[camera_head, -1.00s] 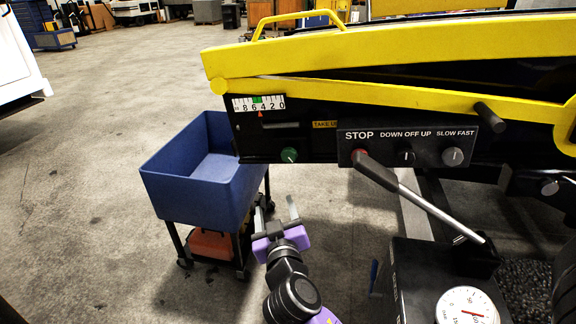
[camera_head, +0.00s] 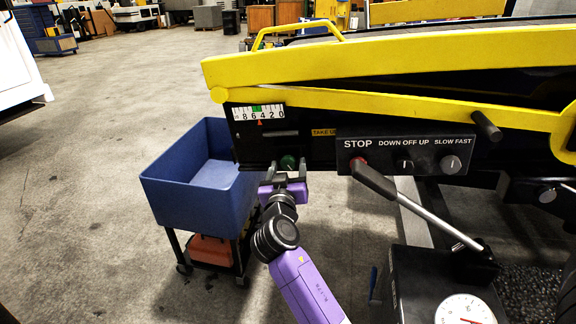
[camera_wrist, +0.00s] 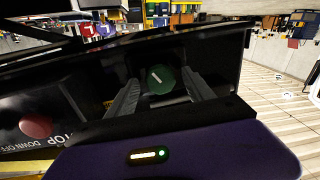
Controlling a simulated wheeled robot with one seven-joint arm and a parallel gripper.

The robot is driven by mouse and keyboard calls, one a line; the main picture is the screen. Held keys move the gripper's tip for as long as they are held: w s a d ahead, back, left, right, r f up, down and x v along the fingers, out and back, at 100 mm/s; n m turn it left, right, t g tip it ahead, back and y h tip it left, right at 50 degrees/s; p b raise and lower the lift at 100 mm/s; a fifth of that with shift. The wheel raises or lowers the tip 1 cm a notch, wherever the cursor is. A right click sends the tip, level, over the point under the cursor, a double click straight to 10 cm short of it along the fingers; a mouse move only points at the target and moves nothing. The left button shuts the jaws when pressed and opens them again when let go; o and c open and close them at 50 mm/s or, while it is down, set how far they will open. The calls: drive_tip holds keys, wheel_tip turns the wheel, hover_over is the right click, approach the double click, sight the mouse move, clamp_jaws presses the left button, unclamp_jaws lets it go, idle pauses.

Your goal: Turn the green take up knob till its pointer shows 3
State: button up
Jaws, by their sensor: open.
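The green take up knob (camera_head: 288,162) sits on the dark side panel of the yellow loader, under the TAKE UP label. My gripper (camera_head: 288,172) is open at the knob, with one finger on each side of it. In the wrist view the green knob (camera_wrist: 160,79) with a white line on its face lies between the two fingers (camera_wrist: 158,95); I cannot tell whether they touch it. The scale (camera_head: 259,113) reads 8 6 4 2 0 from left to right with a green band near its middle. Its red pointer (camera_head: 260,122) stands close to the 4.
Right of the knob is a control panel (camera_head: 405,156) with a red STOP button and two switches. A black-handled lever (camera_head: 410,205) slants below it. A blue bin cart (camera_head: 190,185) stands left of the gripper. A dial gauge (camera_head: 464,309) sits at lower right.

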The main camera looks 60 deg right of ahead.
drive_tip(key=shift+d, duration=0.15)
clamp_jaws()
idle(0.4)
drive_tip(key=n+p, duration=0.1)
drive_tip(key=n, duration=0.1)
drive_tip(key=n+p, duration=0.2)
drive_tip(key=n, duration=0.1)
drive_tip(key=shift+w+r+n+g+y, duration=0.1)
drive_tip(key=shift+r+n+g+y, duration=0.1)
drive_tip(key=shift+n+g+y, duration=0.1)
drive_tip(key=n+p, duration=0.2)
drive_tip(key=n, duration=0.1)
drive_tip(key=shift+n+g+p, duration=0.3)
drive_tip(key=shift+n+p, duration=0.5)
drive_tip(key=shift+n, duration=0.4)
drive_tip(key=shift+f, duration=0.1)
